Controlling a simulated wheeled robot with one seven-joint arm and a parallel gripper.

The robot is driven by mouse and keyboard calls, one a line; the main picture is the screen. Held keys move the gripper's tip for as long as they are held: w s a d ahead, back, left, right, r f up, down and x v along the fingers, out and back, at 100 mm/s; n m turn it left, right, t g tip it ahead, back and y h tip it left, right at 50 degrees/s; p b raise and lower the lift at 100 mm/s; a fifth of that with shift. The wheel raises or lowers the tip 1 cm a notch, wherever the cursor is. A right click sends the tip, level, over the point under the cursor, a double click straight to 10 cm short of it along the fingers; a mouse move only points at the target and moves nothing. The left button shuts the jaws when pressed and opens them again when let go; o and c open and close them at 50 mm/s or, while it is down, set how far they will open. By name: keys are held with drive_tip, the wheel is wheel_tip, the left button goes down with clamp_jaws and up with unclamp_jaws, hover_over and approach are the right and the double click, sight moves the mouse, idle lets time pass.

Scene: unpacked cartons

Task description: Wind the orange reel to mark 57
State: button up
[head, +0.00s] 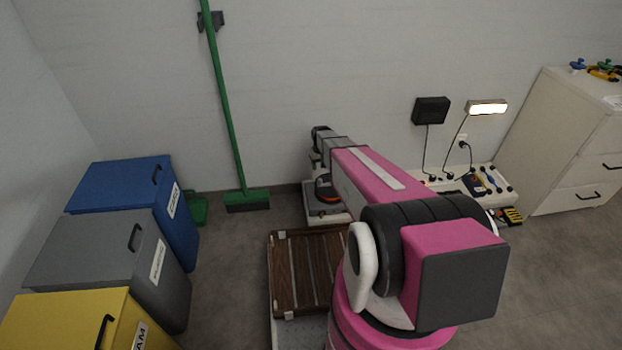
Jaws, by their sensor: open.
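The orange reel (325,183) shows as a small dark and orange round shape on a white base (340,215) on the floor by the back wall. My arm covers part of it, and no mark or number on it can be read. My gripper (317,166) is at the far end of my pink arm, pointing down close above the reel. It is open. Its fingertips are mostly hidden, so I cannot tell whether they touch the reel.
A slatted brown crate (297,272) lies in front of the reel. Blue (125,185), grey (100,250) and yellow (65,315) bins stand at left. A green broom (226,105) leans on the wall. A white drawer cabinet (570,135) stands at right.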

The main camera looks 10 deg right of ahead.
sight(320, 179)
wheel_tip(320, 179, down, 11)
drive_tip(key=shift+r, duration=0.15)
idle(0.4)
clamp_jaws()
